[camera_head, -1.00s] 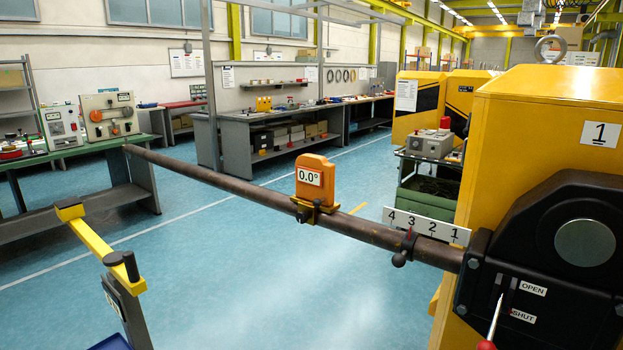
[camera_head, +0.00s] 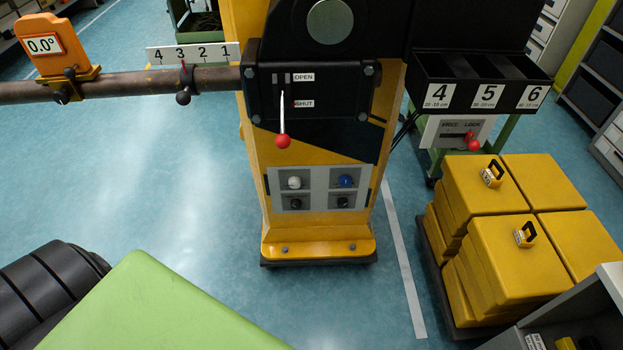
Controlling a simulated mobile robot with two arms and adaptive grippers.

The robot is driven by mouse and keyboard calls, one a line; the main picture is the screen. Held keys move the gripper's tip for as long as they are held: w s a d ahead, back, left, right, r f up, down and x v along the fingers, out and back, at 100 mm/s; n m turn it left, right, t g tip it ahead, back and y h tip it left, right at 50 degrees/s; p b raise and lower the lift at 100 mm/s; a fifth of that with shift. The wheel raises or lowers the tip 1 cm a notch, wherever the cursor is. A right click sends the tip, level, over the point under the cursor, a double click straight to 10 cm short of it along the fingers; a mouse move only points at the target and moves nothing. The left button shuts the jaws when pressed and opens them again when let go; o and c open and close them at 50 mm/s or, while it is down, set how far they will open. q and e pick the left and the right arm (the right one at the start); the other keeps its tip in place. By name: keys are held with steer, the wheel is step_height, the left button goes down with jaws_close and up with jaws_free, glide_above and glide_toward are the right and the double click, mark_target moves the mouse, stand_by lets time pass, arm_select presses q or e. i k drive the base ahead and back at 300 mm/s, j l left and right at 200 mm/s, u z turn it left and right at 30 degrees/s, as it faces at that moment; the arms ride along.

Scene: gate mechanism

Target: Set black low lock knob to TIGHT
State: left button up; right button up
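A grey panel (camera_head: 320,189) is on the front of the yellow gate housing, below the lever box. It carries a white knob (camera_head: 295,183) at upper left and a blue knob (camera_head: 346,181) at upper right. Below them are a left black knob (camera_head: 295,203) and a right black knob (camera_head: 343,202). The small labels are too small to read, so I cannot tell which black knob is the low lock or how either is set. Neither of my grippers is in view.
Above the panel, a red-ended lever (camera_head: 283,140) hangs by the OPEN and SHUT labels. The brown boom (camera_head: 120,84) runs left from the housing. Yellow weight blocks (camera_head: 520,245) stand stacked at right. Blue floor (camera_head: 190,190) is clear left of the housing.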

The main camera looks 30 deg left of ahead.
mark_target(296, 204)
steer(key=u, duration=1.05)
